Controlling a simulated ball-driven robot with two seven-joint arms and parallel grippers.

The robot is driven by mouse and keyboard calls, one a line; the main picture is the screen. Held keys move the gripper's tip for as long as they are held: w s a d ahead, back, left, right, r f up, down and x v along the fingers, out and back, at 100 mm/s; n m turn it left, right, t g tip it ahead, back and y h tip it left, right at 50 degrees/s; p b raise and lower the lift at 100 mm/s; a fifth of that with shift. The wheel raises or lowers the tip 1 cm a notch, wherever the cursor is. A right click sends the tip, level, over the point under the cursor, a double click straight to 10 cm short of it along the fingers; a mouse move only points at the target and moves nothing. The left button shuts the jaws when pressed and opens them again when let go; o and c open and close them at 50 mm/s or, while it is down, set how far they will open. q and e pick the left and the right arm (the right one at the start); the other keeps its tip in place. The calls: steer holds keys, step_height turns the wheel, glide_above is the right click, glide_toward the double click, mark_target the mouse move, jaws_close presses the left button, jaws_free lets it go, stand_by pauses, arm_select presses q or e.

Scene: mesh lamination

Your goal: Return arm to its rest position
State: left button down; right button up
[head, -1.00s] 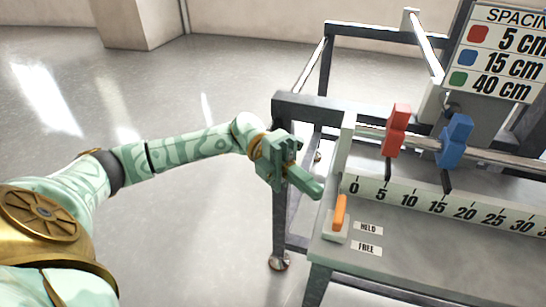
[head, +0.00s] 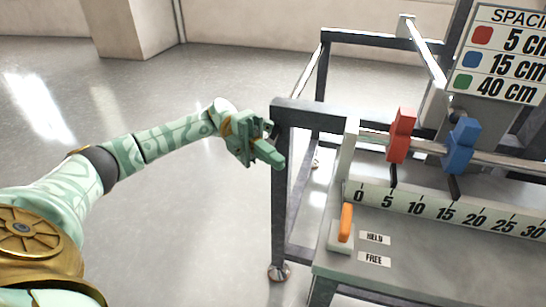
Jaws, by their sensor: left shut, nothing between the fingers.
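My left arm reaches in from the left, and my left gripper (head: 272,157) is in the air at the left end of the metal frame (head: 292,112). Its green fingers are shut with nothing between them. The gripper is left of the orange lever (head: 346,222), clear of it. The lever stands nearly upright on its pale base, beside labels reading HELD (head: 375,237) and FREE (head: 373,259). My right gripper is not in view.
A red slider (head: 401,136) and a blue slider (head: 461,147) sit on a rail above a numbered scale (head: 430,207). A sign (head: 508,55) lists 5, 15 and 40 cm.

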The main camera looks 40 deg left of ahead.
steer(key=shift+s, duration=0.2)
